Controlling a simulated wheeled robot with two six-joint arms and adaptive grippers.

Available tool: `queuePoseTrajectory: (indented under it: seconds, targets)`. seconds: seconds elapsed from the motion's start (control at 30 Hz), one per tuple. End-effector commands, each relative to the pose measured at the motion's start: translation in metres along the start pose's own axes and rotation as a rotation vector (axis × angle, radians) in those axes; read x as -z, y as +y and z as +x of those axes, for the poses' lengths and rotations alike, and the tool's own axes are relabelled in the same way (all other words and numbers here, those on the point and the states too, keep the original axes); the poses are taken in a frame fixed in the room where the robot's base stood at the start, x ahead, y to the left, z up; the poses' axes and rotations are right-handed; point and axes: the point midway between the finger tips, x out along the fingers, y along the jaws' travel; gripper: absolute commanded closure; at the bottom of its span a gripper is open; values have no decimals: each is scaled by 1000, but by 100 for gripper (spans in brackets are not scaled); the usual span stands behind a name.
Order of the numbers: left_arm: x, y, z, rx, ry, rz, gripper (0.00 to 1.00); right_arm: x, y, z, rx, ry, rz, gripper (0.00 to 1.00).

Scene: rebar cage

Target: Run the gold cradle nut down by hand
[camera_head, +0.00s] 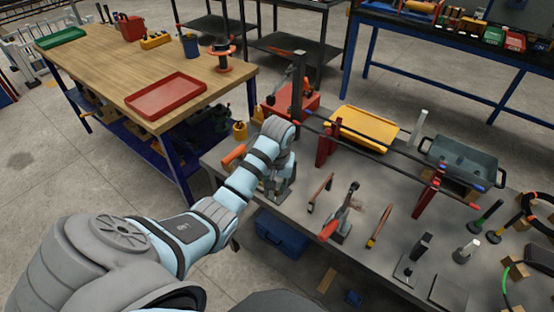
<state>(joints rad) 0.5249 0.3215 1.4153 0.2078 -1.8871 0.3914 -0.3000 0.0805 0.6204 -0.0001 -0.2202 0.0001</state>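My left arm reaches in from the lower left, and my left gripper (274,187) is low over the left part of the grey workbench (385,250). Its wrist hides most of the fingers, so I cannot tell whether they are open or holding something. Long dark bars (385,153) rest on two red cradle stands, one nearer the middle (325,147) and one at the right (430,191). My gripper is left of both stands. I cannot make out a gold nut; it is too small or hidden. My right gripper is not in view.
Red-handled pliers (340,220) and other hand tools lie on the bench front. A yellow tray (365,128) and a grey-green bin (462,160) stand behind the bars. A wooden table (110,70) with a red tray (166,95) stands at the back left.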

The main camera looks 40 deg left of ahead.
Motion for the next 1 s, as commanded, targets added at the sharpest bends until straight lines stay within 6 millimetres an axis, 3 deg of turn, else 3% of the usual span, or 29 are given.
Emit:
queuePoseTrajectory:
  seconds: [0.03,0.13,0.27,0.37,0.7,0.83,1.0]
  targets:
    - [21,-2,-20,-9,-19,-62,77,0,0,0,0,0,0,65]
    - [46,-6,-53,-31,-69,-168,77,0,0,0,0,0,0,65]
    - [54,-8,-62,-45,-98,-218,77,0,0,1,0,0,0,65]
    - [52,-7,-45,-44,-101,-218,77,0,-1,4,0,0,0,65]
    - [43,-1,51,-44,-99,-216,77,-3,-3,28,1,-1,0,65]
    - [42,0,71,-45,-97,-215,77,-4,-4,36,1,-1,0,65]
    - [42,0,76,-45,-94,-215,77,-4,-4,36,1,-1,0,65]
